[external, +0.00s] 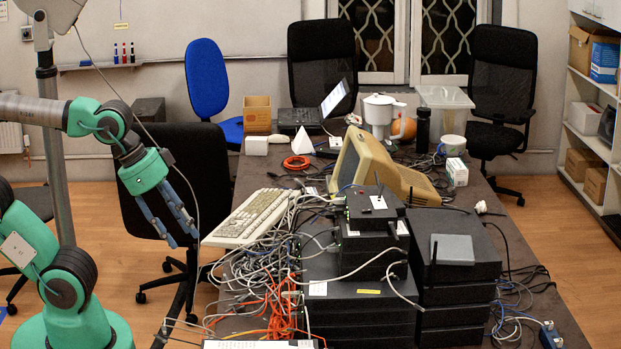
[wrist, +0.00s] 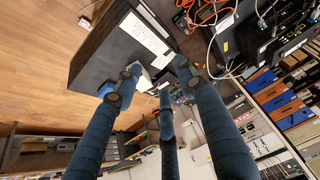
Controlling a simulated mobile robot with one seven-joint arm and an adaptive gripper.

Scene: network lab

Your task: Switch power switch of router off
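Black router-like boxes with antennas (external: 372,212) sit on top of a stack of flat black units on the table in the external view. I cannot tell which box is the router, and no power switch can be made out. My gripper (external: 182,240) hangs left of the table, apart from the keyboard and the stack. Its blue fingers point down and are spread, with nothing between them.
A beige keyboard (external: 252,216) lies at the table's left edge, beside tangled grey and orange cables (external: 275,300). A second black stack (external: 456,262) stands to the right. A beige monitor (external: 365,163) is behind. A black chair (external: 165,185) stands behind my gripper.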

